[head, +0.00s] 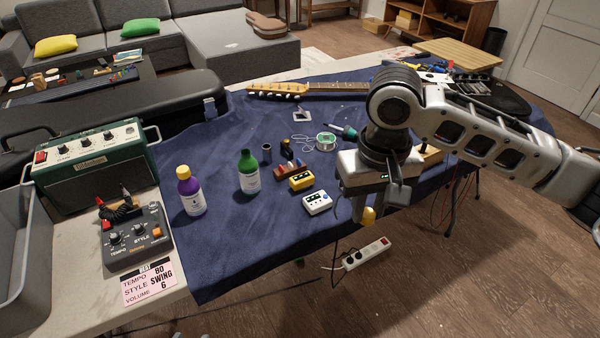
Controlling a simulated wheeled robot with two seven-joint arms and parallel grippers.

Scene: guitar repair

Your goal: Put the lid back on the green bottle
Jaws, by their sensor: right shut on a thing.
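The green bottle (249,174) stands upright on the blue cloth, left of the middle of the head view. Its top is dark green, and no yellow cap like its neighbour's shows on it. My right gripper (369,207) is to the right of the bottle and well apart from it, near the front right edge of the cloth. It is shut on a small yellow thing that looks like the lid (369,216), partly hidden by the fingers. My left gripper is not in view.
A purple bottle (190,193) with a yellow cap stands left of the green bottle. A guitar neck (322,88) lies behind. Cloth in front of the bottles is clear.

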